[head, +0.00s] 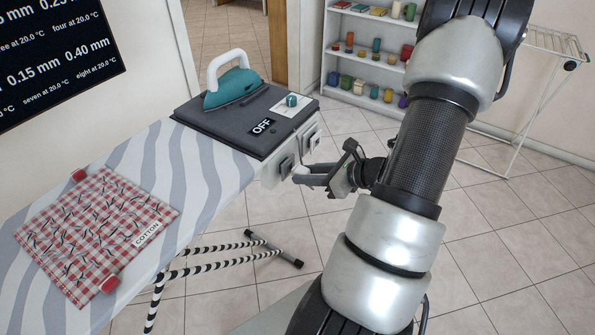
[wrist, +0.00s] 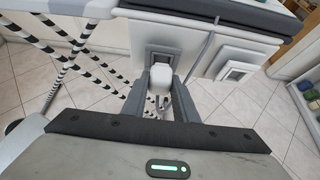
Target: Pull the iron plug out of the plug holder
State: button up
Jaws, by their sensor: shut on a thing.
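My gripper (wrist: 160,84) is shut on the white iron plug (wrist: 158,78), with one grey finger on each side of it. In the head view my gripper (head: 302,174) is beside the end of the ironing board, and the plug is mostly hidden there. A grey cord (wrist: 200,56) hangs to the right of the plug.
A teal iron (head: 232,88) stands on the dark station top (head: 205,128), by an OFF label. A second square fitting (wrist: 238,70) is right of the holder. A checked cloth (head: 95,235) lies on the board (head: 165,160).

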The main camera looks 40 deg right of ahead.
jog(key=shift+s+d, duration=0.35)
jog(key=shift+s, duration=0.45)
jog(key=shift+s+d, duration=0.3)
jog(key=shift+s, duration=0.5)
